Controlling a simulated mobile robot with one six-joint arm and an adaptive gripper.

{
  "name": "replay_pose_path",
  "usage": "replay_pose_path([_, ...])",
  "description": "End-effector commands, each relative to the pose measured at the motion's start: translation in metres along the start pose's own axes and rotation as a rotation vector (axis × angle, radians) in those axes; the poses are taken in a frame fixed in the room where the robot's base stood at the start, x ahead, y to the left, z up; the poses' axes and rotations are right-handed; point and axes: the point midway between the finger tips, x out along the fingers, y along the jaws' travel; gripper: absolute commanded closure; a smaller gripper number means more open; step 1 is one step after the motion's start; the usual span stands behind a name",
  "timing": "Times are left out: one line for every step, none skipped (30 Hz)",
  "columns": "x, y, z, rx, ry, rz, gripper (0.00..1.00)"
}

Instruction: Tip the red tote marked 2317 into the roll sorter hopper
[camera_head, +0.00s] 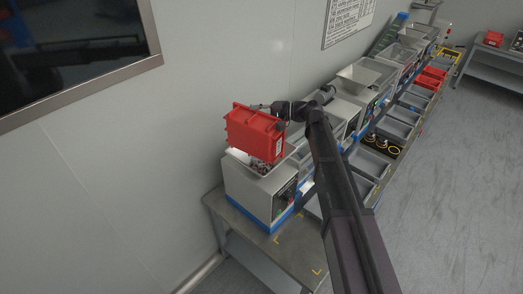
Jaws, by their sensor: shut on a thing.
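A red tote (251,135) is held tilted above a grey box-shaped machine with a blue base (248,192) at the near end of the bench. The tote's underside and one side face the camera, and its mouth seems turned down and away. Small mixed pieces show below its lower edge, at the machine's top tray. My gripper (281,112) is shut on the tote at its upper right edge, partly hidden by my arm. The tote's number is too small to read. I cannot tell whether this machine is the roll sorter.
A row of similar machines with hoppers (366,75) runs back along the wall. Grey bins (393,129) and red totes (427,82) line the lower shelf on the right. The near bench top (283,246) is bare, and the floor (470,190) to the right is clear.

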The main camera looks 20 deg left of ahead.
Motion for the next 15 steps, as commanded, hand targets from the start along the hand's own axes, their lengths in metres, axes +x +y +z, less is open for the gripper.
replay_pose_path([0.0001, -0.0004, 0.0003, 0.001, 0.000, -0.002, 1.00])
replay_pose_path([-0.0001, -0.0001, -0.0002, 0.003, 0.000, -0.002, 1.00])
replay_pose_path([-0.0003, 0.0004, -0.0010, 0.007, -0.001, -0.004, 1.00])
replay_pose_path([-0.0005, 0.0007, -0.0016, 0.011, -0.001, -0.006, 1.00])
replay_pose_path([-0.0007, 0.0009, -0.0020, 0.014, -0.001, -0.007, 1.00])
replay_pose_path([-0.0010, 0.0010, -0.0027, 0.018, -0.002, -0.009, 1.00])
replay_pose_path([-0.0008, 0.0008, -0.0032, 0.021, -0.002, -0.010, 1.00])
replay_pose_path([-0.0008, 0.0006, -0.0036, 0.024, -0.002, -0.012, 1.00])
replay_pose_path([-0.0010, 0.0004, -0.0043, 0.027, -0.003, -0.013, 1.00])
replay_pose_path([-0.0012, 0.0002, -0.0047, 0.030, -0.003, -0.015, 1.00])
replay_pose_path([-0.0014, 0.0001, -0.0051, 0.033, -0.003, -0.017, 1.00])
replay_pose_path([-0.0017, 0.0000, -0.0057, 0.037, -0.004, -0.018, 1.00])
replay_pose_path([-0.0020, 0.0002, -0.0062, 0.040, -0.004, -0.020, 1.00])
replay_pose_path([-0.0022, 0.0004, -0.0066, 0.044, -0.004, -0.022, 1.00])
replay_pose_path([-0.0029, 0.0008, -0.0072, 0.048, -0.005, -0.024, 1.00])
